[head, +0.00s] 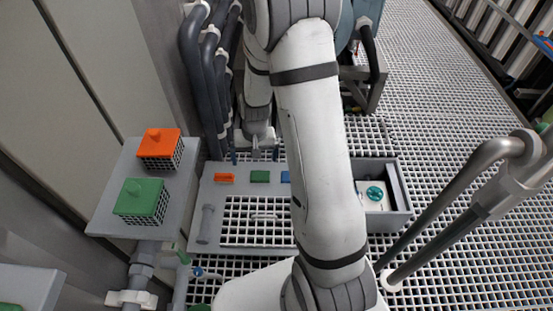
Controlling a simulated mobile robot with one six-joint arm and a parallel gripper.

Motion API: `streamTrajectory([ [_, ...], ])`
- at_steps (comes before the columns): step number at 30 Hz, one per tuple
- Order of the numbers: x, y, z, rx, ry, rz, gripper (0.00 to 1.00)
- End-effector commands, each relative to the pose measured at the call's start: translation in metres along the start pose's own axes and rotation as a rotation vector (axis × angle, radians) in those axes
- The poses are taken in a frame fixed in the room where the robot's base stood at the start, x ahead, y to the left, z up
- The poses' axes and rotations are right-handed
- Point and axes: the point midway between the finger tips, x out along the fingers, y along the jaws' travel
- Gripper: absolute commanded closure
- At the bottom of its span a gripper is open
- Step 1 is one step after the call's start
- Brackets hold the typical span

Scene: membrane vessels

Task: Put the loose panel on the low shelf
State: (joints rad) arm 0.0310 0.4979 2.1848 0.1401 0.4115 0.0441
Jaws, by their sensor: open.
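A grid panel (262,235) with a small pale handle bar lies inside a low grey platform (208,190). I cannot tell whether the panel is loose. The platform has orange, green and blue blocks along its far edge and a grey cylinder at its left side. A grey shelf (113,207) stands to its left, but I cannot tell which surface is the low shelf. My gripper (256,157) is open, pointing down just beyond the platform's far edge, apart from the panel. It is small in view. My own arm hides the platform's right part.
An orange mesh box (161,149) and a green mesh box (141,201) stand on the grey shelf. An open grey bin (388,222) at right holds a pale item with a teal knob (375,193). Dark pipes (200,75) rise behind; grey pipes (450,190) cross the right. Grating floor is clear at upper right.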

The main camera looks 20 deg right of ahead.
Motion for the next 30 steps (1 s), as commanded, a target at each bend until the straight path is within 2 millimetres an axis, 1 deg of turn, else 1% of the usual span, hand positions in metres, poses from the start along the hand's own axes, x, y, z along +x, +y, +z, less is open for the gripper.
streamTrajectory([
  [1,-0.024,-0.001,0.006,-0.015,0.012,-0.002,0.00],
  [6,-0.085,0.002,0.034,-0.067,0.024,0.000,0.00],
  [9,-0.117,0.005,0.055,-0.095,0.031,0.004,0.00],
  [11,-0.134,0.007,0.069,-0.110,0.036,0.008,0.00],
  [12,-0.145,0.009,0.079,-0.122,0.039,0.011,0.00],
  [15,-0.170,0.015,0.103,-0.148,0.047,0.019,0.00],
  [18,-0.190,0.021,0.128,-0.171,0.054,0.030,0.00],
  [22,-0.205,0.027,0.154,-0.192,0.059,0.041,0.00],
  [24,-0.211,0.030,0.164,-0.200,0.062,0.046,0.00],
  [26,-0.213,0.022,0.171,-0.206,0.062,0.049,0.00],
  [30,-0.215,0.022,0.177,-0.210,0.061,0.052,0.00],
])
